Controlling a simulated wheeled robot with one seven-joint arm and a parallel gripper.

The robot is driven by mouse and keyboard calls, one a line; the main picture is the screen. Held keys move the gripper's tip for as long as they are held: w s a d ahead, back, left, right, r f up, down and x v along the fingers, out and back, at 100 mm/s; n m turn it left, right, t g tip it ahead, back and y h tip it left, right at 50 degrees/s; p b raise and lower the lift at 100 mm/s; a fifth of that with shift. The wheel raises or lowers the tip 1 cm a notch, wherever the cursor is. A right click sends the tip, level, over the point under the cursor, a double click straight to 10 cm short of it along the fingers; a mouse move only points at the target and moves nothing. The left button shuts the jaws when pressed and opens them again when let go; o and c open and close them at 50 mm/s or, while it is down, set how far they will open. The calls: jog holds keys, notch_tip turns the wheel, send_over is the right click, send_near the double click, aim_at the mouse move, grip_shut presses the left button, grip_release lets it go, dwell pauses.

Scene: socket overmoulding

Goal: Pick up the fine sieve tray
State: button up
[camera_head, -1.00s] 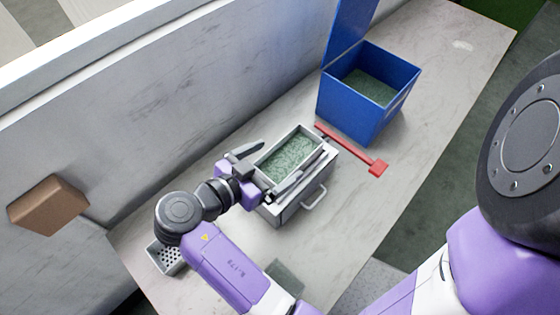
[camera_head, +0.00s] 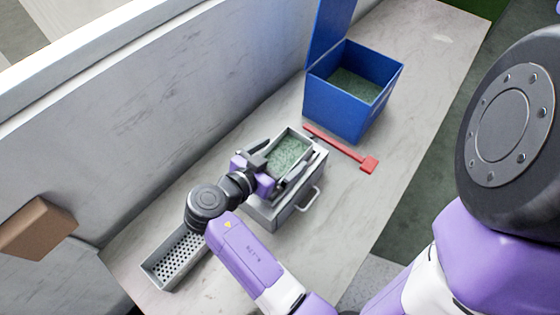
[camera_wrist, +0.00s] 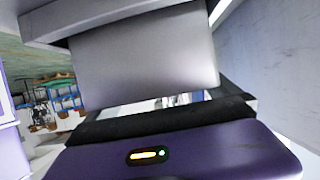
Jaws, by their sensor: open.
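A grey rectangular tray (camera_head: 309,149) filled with green granules sits at the top of a grey box (camera_head: 290,213) with a front handle. Whether its base is a fine mesh is hidden by the granules. My gripper (camera_head: 275,170) is at the tray's near-left end, with its jaws open and its fingers close to the tray; contact cannot be told. In the wrist view a broad grey metal surface (camera_wrist: 145,62) fills the space just ahead of the gripper. An empty grey tray with round holes (camera_head: 176,262) lies at the lower left, partly behind my arm.
A blue open bin (camera_head: 340,112) with green granules stands at the back right. A red T-shaped tool (camera_head: 340,148) lies between it and the grey box. A wall runs along the left, with a brown block (camera_head: 37,228) there. The right of the table is clear.

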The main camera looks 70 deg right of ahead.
jog(key=c, duration=1.8)
jog(key=shift+o, duration=0.2)
jog(key=shift+r, duration=0.1)
